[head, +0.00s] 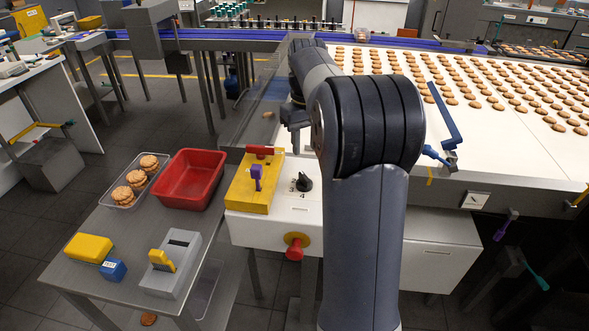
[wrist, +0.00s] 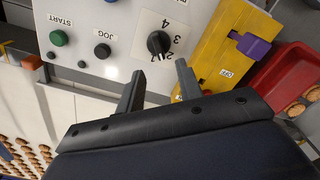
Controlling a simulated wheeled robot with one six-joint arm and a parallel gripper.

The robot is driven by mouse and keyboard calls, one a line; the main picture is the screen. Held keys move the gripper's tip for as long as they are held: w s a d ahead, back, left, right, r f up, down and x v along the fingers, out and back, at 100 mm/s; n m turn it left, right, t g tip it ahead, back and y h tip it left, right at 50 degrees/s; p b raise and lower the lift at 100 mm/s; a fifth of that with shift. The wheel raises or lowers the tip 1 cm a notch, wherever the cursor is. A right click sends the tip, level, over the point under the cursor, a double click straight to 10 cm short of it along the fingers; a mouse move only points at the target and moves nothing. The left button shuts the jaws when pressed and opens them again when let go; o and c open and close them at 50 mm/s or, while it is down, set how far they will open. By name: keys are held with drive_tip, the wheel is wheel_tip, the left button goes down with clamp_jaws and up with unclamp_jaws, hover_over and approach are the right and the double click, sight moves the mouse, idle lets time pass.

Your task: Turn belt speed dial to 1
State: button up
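The belt speed dial is a black round knob (wrist: 159,43) on a white number plate (wrist: 178,28) in the wrist view. Digits show around it, partly cut by the knob; I cannot tell for sure which one its pointer meets. In the head view the dial (head: 304,182) sits on the white control box (head: 270,229), beside a yellow block. My gripper (wrist: 160,67) is open and empty. Its two fingers point toward the panel, one on each side of the dial's line, with the knob just beyond the tips in the picture. No contact shows.
A green START button (wrist: 59,38) and a black JOG button (wrist: 102,50) are on the same panel. The yellow block (head: 238,190) with a purple lever (head: 256,177) stands close to the dial. A red stop knob (head: 295,248) is on the box front. A red bin (head: 190,180) is to the left.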

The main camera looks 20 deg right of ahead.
sight(305, 176)
drive_tip(key=f, duration=1.1)
drive_tip(key=shift+w+d, duration=0.2)
drive_tip(key=shift+w, duration=0.1)
clamp_jaws()
